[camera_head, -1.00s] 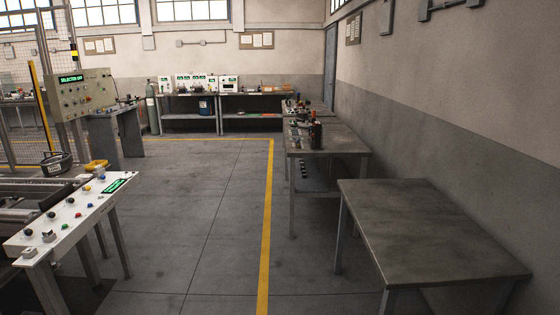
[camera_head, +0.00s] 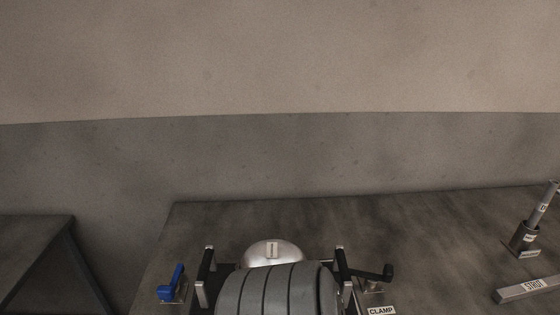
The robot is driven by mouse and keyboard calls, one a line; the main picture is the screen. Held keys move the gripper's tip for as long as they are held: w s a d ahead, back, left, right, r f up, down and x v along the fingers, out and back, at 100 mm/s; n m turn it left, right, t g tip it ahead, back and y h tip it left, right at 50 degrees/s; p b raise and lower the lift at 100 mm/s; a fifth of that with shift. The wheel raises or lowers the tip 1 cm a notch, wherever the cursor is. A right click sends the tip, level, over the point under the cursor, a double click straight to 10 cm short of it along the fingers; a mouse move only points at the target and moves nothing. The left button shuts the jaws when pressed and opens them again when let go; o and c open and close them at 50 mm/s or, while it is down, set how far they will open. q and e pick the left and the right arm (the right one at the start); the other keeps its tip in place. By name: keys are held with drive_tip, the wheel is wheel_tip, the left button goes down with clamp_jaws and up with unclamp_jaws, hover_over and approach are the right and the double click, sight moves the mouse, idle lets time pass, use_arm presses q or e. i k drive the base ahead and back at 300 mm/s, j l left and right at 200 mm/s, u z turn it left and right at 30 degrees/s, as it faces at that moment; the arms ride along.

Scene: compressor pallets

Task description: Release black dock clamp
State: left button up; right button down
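A black lever clamp (camera_head: 376,275) stands on the grey table (camera_head: 420,225) at the lower middle right. Its arm points left, toward a dark frame around a grey ribbed cylinder (camera_head: 280,290). A white plate reading "CLAMP" (camera_head: 381,310) lies just in front of it, cut by the lower edge. A blue lever clamp (camera_head: 173,283) stands on the left side of the cylinder, with its lever tilted up. I cannot tell whether the black clamp touches the frame. Neither of my grippers is in view.
A silver dome (camera_head: 273,252) with a small label sits behind the cylinder, between two dark upright handles. At the right are a tilted grey post in a socket (camera_head: 526,236) and a bar marked "STRUT" (camera_head: 528,289). Another table (camera_head: 35,240) stands at the left. A wall rises behind.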

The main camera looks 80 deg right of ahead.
sight(387, 275)
drive_tip(key=z, duration=3.45)
drive_tip(key=i+l, duration=0.1)
drive_tip(key=l, duration=0.3)
drive_tip(key=i+l+u, duration=0.1)
drive_tip(key=l, duration=0.65)
drive_tip(key=i+u, duration=0.05)
